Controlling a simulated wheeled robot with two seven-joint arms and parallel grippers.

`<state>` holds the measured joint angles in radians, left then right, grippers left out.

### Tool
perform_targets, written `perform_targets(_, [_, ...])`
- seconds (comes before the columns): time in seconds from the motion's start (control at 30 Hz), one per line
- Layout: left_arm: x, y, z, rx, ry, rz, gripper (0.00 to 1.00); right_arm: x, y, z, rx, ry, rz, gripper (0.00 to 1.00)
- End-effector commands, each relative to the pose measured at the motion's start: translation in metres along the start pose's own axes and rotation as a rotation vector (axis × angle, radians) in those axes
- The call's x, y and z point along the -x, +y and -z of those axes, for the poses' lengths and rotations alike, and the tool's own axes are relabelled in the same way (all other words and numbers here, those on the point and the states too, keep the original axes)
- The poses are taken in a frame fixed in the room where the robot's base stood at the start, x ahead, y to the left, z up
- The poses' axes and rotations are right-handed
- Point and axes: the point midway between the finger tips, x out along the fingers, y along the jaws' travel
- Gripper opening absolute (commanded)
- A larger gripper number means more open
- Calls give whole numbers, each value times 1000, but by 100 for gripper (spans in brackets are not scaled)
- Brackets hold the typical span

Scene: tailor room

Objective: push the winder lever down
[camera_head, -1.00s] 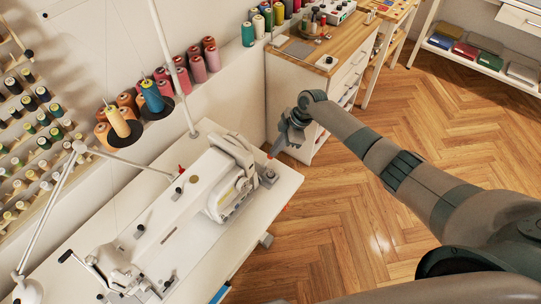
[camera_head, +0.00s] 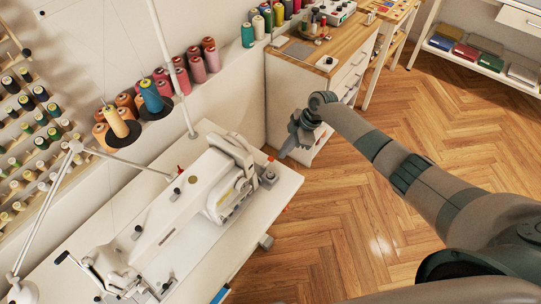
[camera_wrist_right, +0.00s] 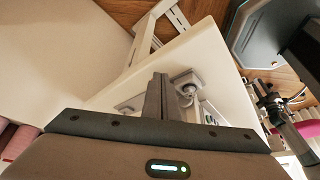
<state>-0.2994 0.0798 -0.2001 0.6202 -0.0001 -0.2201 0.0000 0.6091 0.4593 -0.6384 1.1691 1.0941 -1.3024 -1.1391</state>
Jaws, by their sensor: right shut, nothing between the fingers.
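The white sewing machine (camera_head: 160,225) lies along the table. The small grey winder (camera_head: 268,176) stands at the table's right end, beside the machine's handwheel. A small red tip (camera_head: 270,159) shows just above it; it looks like the lever's end, but its position, up or down, is too small to tell. In the right wrist view my shut fingers (camera_wrist_right: 160,88) point toward the table, beside the winder's round metal part (camera_wrist_right: 187,88). My left gripper is out of view.
The white table (camera_head: 283,192) ends just below the winder. A wooden-topped cabinet (camera_head: 300,95) stands behind my right gripper. Thread cones (camera_head: 197,69) line the wall on the left. The parquet floor (camera_head: 350,230) on the right is clear.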

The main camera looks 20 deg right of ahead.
Motion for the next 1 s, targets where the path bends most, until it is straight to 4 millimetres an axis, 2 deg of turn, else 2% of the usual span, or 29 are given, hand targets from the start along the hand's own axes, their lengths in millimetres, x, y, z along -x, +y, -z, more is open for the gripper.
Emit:
perform_targets(0.33, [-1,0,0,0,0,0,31,2,0,0,0,0,0,0])
perform_targets(0.57, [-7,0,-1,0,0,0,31,18,1,-1,2,1,-2,0])
perform_targets(0.77, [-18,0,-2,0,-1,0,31,50,1,-2,2,-1,-4,0])
perform_targets(1.0, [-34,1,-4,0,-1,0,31,99,1,-2,2,0,-4,0])
